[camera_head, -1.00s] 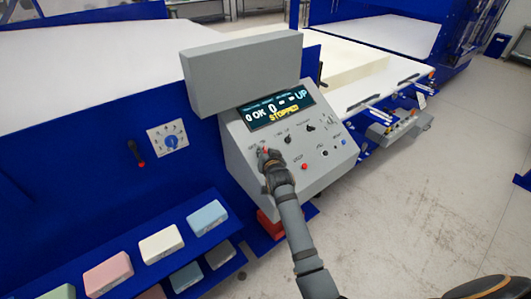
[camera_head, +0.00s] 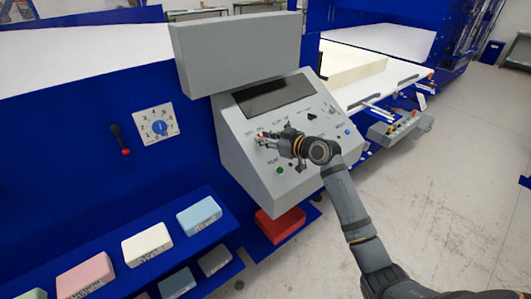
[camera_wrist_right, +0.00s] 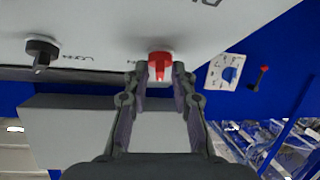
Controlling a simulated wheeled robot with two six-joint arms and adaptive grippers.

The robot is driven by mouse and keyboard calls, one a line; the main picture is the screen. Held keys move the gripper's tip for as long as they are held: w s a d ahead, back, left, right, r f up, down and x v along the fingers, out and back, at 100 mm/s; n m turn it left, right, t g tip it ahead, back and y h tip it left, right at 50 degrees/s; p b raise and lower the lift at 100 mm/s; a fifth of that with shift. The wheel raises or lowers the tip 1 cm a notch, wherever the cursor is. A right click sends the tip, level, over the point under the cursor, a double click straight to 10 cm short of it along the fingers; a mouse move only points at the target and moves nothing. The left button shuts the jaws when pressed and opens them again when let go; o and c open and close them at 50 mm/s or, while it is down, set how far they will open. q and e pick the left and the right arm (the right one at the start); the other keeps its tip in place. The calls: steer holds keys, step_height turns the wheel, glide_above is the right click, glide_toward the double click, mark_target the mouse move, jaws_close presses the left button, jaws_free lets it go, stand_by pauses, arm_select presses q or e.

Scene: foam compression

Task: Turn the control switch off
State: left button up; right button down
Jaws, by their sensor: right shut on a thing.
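The grey slanted control panel (camera_head: 240,155) stands in the middle of the head view. Its display (camera_head: 275,96) is dark. A red rotary switch (camera_wrist_right: 159,66) sits near the panel's upper left; in the head view only a bit of red (camera_head: 261,134) shows beside my fingers. My right gripper (camera_head: 266,139) reaches across the panel from the right. In the right wrist view its two fingertips (camera_wrist_right: 160,72) are on both sides of the red switch, shut on it. My left gripper is not in view.
A black knob (camera_wrist_right: 41,51) sits beside the red switch. A green button (camera_head: 279,171) is low on the panel. A dial plate (camera_head: 156,123) and a red-tipped lever (camera_head: 120,139) are on the blue wall. Coloured foam blocks (camera_head: 147,244) lie on shelves.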

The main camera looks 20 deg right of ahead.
steer(key=n+b, duration=0.1)
steer(key=n+g+y+b, duration=0.1)
steer(key=b, duration=0.1)
steer(key=n+y+b, duration=0.1)
steer(key=n+b, duration=0.1)
steer(key=shift+w+d+f+g, duration=0.15)
steer(key=shift+d+f+g, duration=0.1)
steer(key=shift+g, duration=0.15)
arm_select(q)
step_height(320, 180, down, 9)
steer(key=b, duration=0.2)
arm_select(e)
steer(key=shift+r+n+g+y, duration=0.25)
steer(key=shift+n+g+y, duration=0.35)
steer(key=shift+n+g, duration=0.65)
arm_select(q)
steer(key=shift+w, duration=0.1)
arm_select(e)
steer(key=shift+n+t, duration=0.25)
steer(key=shift+n, duration=0.1)
steer(key=c, duration=1.4)
jaws_free()
steer(key=shift+c, duration=0.2)
steer(key=shift+w+a, duration=0.15)
steer(key=shift+w, duration=0.05)
